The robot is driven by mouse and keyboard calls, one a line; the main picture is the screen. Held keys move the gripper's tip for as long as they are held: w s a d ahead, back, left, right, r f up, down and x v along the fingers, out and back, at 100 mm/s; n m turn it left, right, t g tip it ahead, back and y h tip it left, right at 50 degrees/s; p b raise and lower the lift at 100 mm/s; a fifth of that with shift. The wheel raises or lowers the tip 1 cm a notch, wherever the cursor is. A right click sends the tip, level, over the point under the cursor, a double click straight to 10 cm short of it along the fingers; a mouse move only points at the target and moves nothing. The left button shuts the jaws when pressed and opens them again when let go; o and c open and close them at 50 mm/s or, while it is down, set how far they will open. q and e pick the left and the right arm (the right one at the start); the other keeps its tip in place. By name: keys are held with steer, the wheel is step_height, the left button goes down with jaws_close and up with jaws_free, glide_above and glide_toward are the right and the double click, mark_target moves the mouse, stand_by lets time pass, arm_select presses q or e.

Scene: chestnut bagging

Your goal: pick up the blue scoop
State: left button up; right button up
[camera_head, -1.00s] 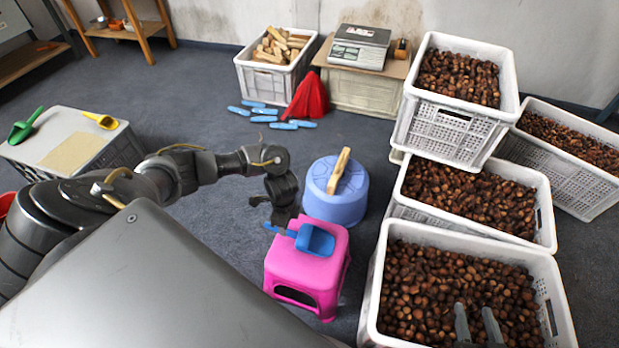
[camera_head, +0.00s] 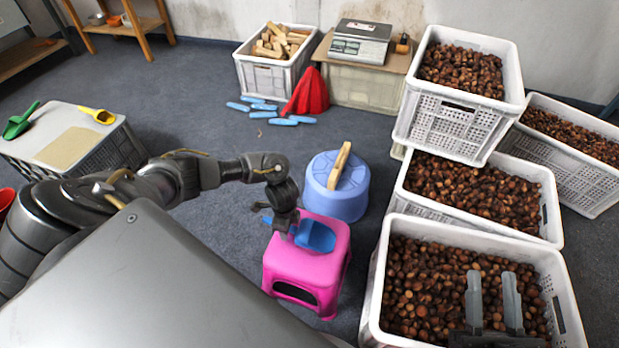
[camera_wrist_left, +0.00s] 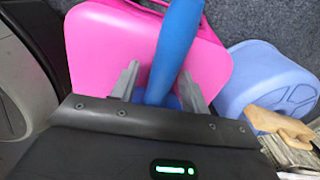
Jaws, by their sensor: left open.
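The blue scoop (camera_head: 317,236) lies on the pink stool (camera_head: 299,266) in the head view. Its blue handle (camera_wrist_left: 175,50) runs between the fingers in the left wrist view. My left gripper (camera_head: 284,226) is at the scoop, with its fingertips partly hidden in the head view. In the left wrist view my left gripper (camera_wrist_left: 158,88) is open, with one finger on each side of the handle and not closed on it. My right gripper (camera_head: 493,298) is open and empty, over the chestnuts of the front right crate (camera_head: 556,290).
A blue round stool (camera_head: 338,200) with a wooden-handled tool (camera_head: 340,166) on it stands behind the pink stool. Crates of chestnuts fill the right side. Blue objects (camera_head: 265,106) and a red cloth-like heap (camera_head: 308,92) lie on the floor. A green scoop (camera_head: 20,122) sits at left.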

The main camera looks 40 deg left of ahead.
arm_select(q)
steer(key=shift+f, duration=0.2)
arm_select(e)
steer(key=shift+d+r, duration=0.15)
steer(key=shift+r, duration=0.15)
arm_select(q)
jaws_close()
steer(key=shift+r, duration=0.15)
